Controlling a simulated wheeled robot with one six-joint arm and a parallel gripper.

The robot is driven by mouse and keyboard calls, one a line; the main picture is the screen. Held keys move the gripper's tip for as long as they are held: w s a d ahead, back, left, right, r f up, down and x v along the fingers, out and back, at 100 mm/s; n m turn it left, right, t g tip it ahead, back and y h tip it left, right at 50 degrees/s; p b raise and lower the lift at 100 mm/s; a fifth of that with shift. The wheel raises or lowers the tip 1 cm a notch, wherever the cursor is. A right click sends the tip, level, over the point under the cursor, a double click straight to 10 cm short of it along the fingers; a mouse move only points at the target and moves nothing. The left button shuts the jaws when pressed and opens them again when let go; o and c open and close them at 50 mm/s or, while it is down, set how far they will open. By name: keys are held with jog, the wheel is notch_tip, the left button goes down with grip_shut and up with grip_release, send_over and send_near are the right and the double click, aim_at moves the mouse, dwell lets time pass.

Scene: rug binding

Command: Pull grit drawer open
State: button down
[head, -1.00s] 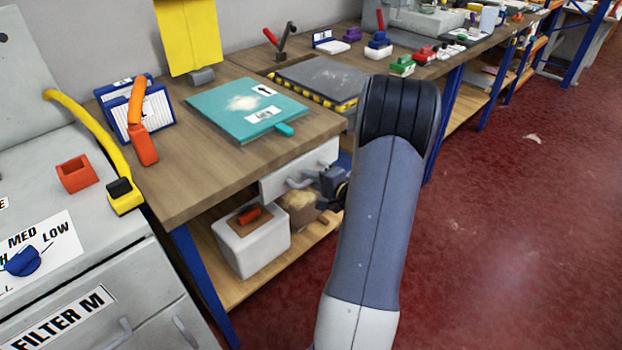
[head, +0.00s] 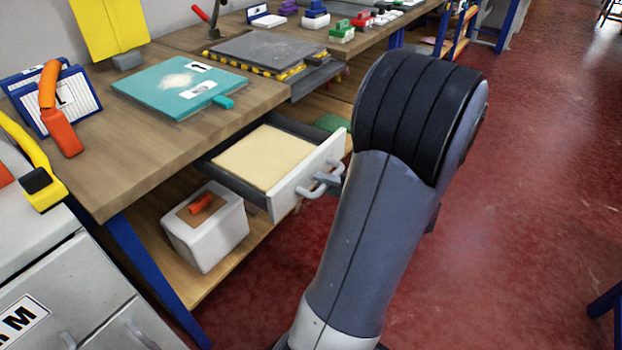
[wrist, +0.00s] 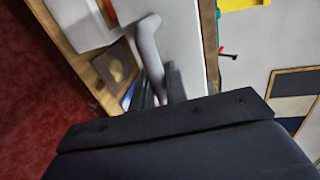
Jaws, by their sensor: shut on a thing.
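The grit drawer (head: 285,192) stands pulled out from under the wooden workbench, its pale front facing the aisle. A flat beige layer (head: 262,157) fills most of its inside. Its grey bar handle (head: 310,192) is on the front; it also shows in the wrist view (wrist: 149,45), running down between the dark fingers. My gripper (wrist: 160,88) is shut on the handle. In the head view my arm hides most of the gripper at the drawer front's right side.
A teal board (head: 165,92) and a dark slab with striped edges (head: 255,52) lie on the bench (head: 120,190). A white box (head: 207,235) with an orange-red piece on top stands on the lower shelf. Open red floor (head: 530,220) lies to the right.

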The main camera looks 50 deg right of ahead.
jog(key=shift+s, duration=0.4)
jog(key=c, duration=1.5)
grip_release()
jog(key=shift+s, duration=0.1)
jog(key=p+v, duration=0.1)
jog(key=v, duration=0.9)
jog(key=shift+s, duration=0.3)
jog(key=shift+w+d, duration=0.1)
jog(key=shift+d, duration=0.05)
jog(key=b+x, duration=0.1)
jog(key=x, duration=1)
jog(key=shift+r, duration=0.1)
